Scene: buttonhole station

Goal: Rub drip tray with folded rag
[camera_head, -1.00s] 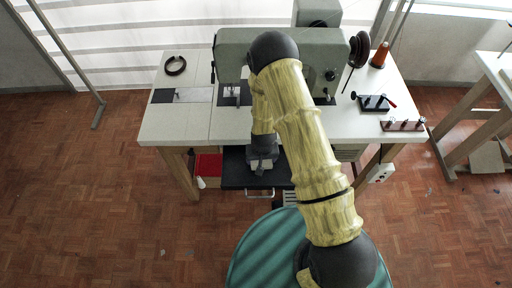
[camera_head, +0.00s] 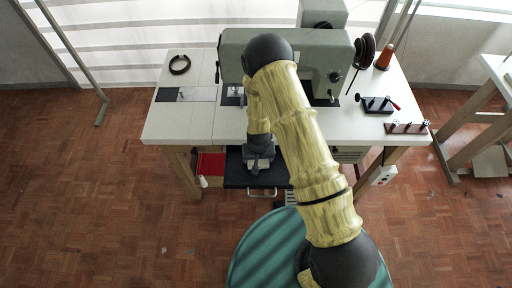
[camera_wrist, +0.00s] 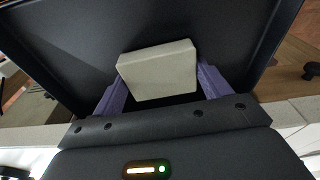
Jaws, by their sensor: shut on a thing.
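The drip tray (camera_head: 235,178) is a black, shallow, rimmed tray under the sewing table; in the wrist view its dark inside (camera_wrist: 80,45) fills most of the picture. The folded rag (camera_wrist: 158,72) is a pale, off-white block. My gripper (camera_wrist: 160,82) is shut on it, with a purple finger at each side. In the head view my gripper (camera_head: 258,163) is over the tray's middle, and the rag is hidden. The rag is over the tray's floor; I cannot tell whether it touches.
The white sewing table (camera_head: 180,122) stands close over the tray, carrying a grey-green sewing machine (camera_head: 300,60). A red box (camera_head: 211,164) sits left of the tray. A wooden table leg (camera_head: 372,172) stands to the right. The parquet floor at left is clear.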

